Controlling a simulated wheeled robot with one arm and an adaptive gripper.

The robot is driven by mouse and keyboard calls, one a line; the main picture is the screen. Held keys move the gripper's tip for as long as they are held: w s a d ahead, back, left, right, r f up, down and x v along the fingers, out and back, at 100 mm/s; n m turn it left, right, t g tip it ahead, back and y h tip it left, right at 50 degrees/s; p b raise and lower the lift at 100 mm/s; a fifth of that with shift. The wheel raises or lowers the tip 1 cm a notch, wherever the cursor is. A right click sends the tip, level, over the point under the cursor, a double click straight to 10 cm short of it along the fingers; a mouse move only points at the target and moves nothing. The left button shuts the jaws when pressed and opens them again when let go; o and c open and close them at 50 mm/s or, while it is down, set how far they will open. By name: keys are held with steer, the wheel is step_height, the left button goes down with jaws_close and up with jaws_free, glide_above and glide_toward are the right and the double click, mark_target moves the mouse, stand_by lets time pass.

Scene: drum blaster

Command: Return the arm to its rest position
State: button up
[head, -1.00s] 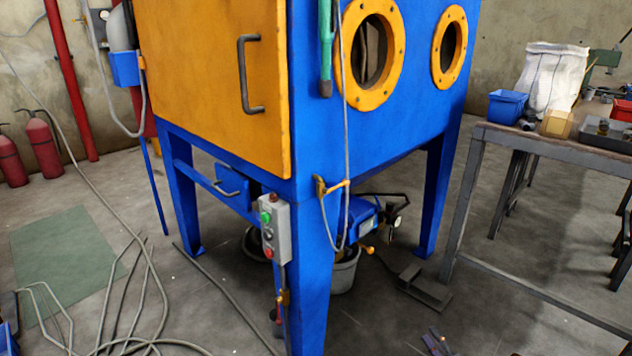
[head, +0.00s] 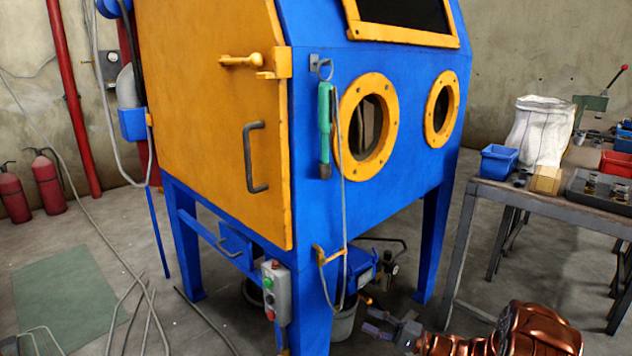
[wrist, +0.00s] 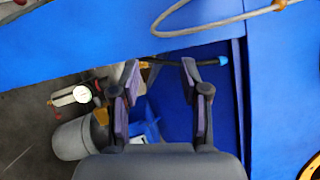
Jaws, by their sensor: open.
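My gripper (head: 372,321) is at the bottom right of centre in the head view, at the end of my copper-coloured arm. It points left, low in front of the blue and orange blasting cabinet (head: 215,110). In the wrist view my gripper (wrist: 160,82) shows two dark fingers with purple pads, spread apart with nothing held between them. Blue cabinet panels and a grey hose (wrist: 215,24) lie beyond the fingers.
A workbench (head: 560,205) with a blue bin (head: 498,163) and a white sack (head: 540,132) stands right. A grey bucket (head: 345,322) sits under the cabinet. A control box (head: 276,290) hangs on its front leg. Hoses lie on the floor at left.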

steer(key=s+a+r+n+g+h+p, duration=0.1)
steer(key=s+a+r+n+g+p, duration=0.1)
steer(key=s+a+r+g+p, duration=0.35)
steer(key=s+a+r+n+g+h+p, duration=0.1)
steer(key=s+a+r+n+g+p, duration=0.15)
steer(key=s+r, duration=0.6)
steer(key=s+a+r+n+g+h+p, duration=0.1)
steer(key=s+a+r+g+p, duration=0.25)
steer(key=r, duration=0.75)
steer(key=s+d+r+n+g+h+p, duration=0.1)
steer(key=s+d+r+h+p, duration=0.1)
steer(key=s+r+h+p, duration=0.45)
steer(key=s+d+r+n+g+h+p, duration=0.15)
steer(key=s+r+p, duration=0.4)
steer(key=s, duration=0.85)
steer(key=s+d+r+t+h+p, duration=0.3)
steer(key=s+d+r+h+p, duration=0.3)
steer(key=d+r, duration=0.4)
steer(key=shift+s+d+r+t+h+p, duration=0.3)
steer(key=shift+s+r+h+p, duration=0.25)
steer(key=shift+s, duration=0.65)
steer(key=shift+f, duration=0.1)
